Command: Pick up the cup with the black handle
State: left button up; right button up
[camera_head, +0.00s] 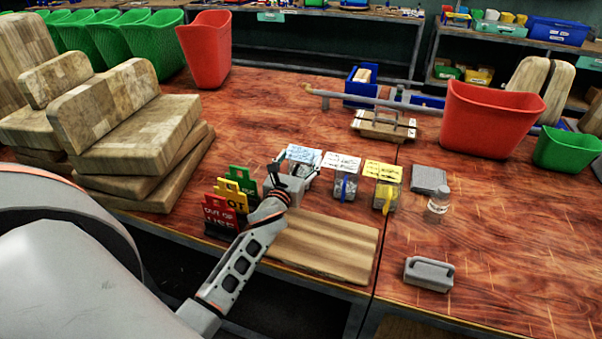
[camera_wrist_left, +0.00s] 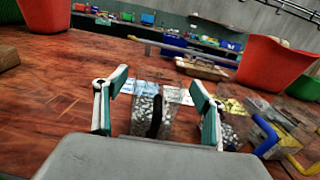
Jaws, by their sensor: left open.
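The cup with the black handle (camera_wrist_left: 142,115) is a clear container of small grey pieces. In the left wrist view it stands between my open fingers, with its black handle (camera_wrist_left: 155,117) facing the camera. My left gripper (camera_wrist_left: 159,83) is open, and I see no finger closed on the cup. In the head view the left gripper (camera_head: 297,166) is at this cup and hides most of it. Two similar cups stand to its right, one with a blue handle (camera_head: 343,188) and one with a yellow handle (camera_head: 384,197). My right gripper is not in view.
Green, yellow and red signs (camera_head: 226,211) stand close left of my gripper. A wooden board (camera_head: 325,245) lies in front. Printed cards (camera_head: 341,162) lie behind the cups. A small clear jar (camera_head: 438,202) and a grey handled block (camera_head: 429,273) are to the right.

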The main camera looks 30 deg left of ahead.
pick_arm(q)
jog(key=shift+w+a, duration=0.25)
jog(key=shift+w, duration=0.4)
jog(key=c, duration=1.7)
jog(key=shift+o, duration=0.2)
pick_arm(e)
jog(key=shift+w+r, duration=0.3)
pick_arm(q)
jog(key=shift+r, duration=0.15)
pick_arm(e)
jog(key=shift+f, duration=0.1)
